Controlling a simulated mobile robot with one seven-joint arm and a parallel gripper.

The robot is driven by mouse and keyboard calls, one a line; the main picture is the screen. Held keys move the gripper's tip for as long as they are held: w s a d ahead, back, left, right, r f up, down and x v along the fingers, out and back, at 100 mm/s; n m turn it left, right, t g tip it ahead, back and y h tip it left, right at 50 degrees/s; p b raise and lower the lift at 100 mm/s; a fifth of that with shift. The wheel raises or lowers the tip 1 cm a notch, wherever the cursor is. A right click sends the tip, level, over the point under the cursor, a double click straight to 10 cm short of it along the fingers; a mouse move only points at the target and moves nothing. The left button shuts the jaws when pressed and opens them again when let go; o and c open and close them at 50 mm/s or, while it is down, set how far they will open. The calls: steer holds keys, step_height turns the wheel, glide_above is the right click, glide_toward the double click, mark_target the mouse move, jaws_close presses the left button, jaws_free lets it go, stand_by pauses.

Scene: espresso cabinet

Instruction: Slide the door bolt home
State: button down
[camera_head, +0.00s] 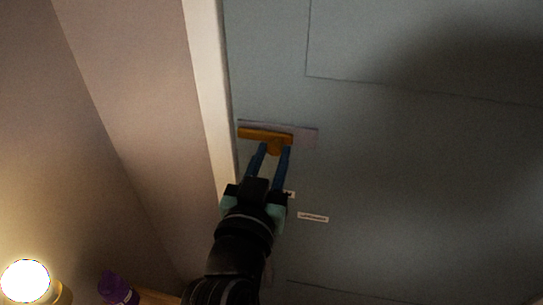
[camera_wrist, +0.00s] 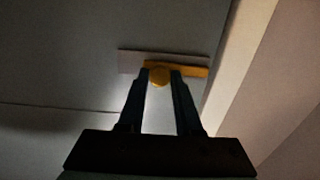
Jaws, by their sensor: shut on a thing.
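The door bolt (camera_head: 255,134) is an orange-yellow bar with a round knob, lying on a pale backing plate (camera_head: 308,137) on the grey-blue door (camera_head: 400,190). In the head view the bar covers the left part of the plate, close to the pale door frame. My gripper (camera_head: 274,150) is at the bolt, with its two dark blue fingers closed on the knob. The wrist view also shows the bolt (camera_wrist: 190,70), with the knob between the fingertips (camera_wrist: 160,78) and the bar extending right toward the frame.
The pale door frame (camera_head: 208,90) runs along the door's left edge in the head view. A small white label (camera_head: 313,217) is on the door below the bolt. A bright lamp (camera_head: 25,281) and a purple object (camera_head: 117,287) stand at lower left.

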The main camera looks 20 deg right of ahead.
mark_target(254, 137)
stand_by(0.4)
steer(key=shift+w+a+b, duration=0.55)
steer(key=shift+a+b, duration=0.05)
steer(key=shift+a, duration=0.25)
steer(key=shift+w+a+b, duration=0.55)
steer(key=shift+a+b, duration=0.05)
steer(key=shift+a, duration=0.2)
steer(key=c, duration=0.6)
jaws_free()
steer(key=shift+a, duration=0.1)
steer(key=shift+s, duration=0.1)
